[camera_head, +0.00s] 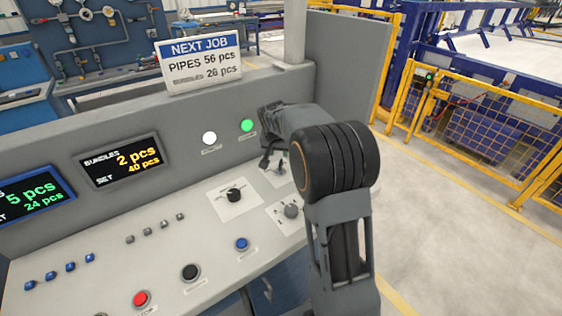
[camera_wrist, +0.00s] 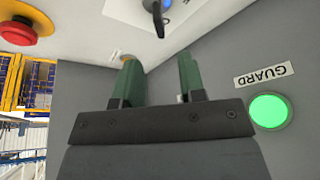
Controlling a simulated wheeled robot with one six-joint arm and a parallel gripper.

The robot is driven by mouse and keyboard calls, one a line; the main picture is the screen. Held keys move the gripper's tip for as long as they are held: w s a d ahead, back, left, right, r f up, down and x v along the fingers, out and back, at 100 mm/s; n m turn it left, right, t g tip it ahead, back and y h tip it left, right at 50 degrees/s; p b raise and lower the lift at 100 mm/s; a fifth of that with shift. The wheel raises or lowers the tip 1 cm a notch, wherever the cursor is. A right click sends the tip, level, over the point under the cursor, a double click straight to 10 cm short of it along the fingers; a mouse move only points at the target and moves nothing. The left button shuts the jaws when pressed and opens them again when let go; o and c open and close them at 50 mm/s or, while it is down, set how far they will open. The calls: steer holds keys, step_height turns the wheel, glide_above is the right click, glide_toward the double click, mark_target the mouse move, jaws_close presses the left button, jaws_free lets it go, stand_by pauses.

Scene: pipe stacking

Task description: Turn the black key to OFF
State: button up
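The black key (camera_head: 281,166) stands on a pale plate at the right end of the sloped control panel, partly beside my arm. In the wrist view, what looks like the same key (camera_wrist: 158,17) shows at the top edge, cut off by the frame, with a blue light beside it. My gripper (camera_wrist: 160,80) has two green fingers spread apart with nothing held between them. It is clear of the key, which lies beyond the fingertips in the wrist view. In the head view my gripper (camera_head: 266,157) is small and partly hidden near the key. The OFF marking cannot be read.
A lit green lamp (camera_head: 247,125) and white lamp (camera_head: 209,138) sit on the upright wall. A black rotary knob (camera_head: 234,195), grey knob (camera_head: 291,210) and blue button (camera_head: 242,244) are nearby. A red button (camera_wrist: 20,25) shows in the wrist view.

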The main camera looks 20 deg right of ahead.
mark_target(281, 161)
steer(key=x, duration=0.8)
steer(key=shift+f+p, duration=0.2)
steer(key=shift+p, duration=0.2)
steer(key=shift+c, duration=0.3)
jaws_close()
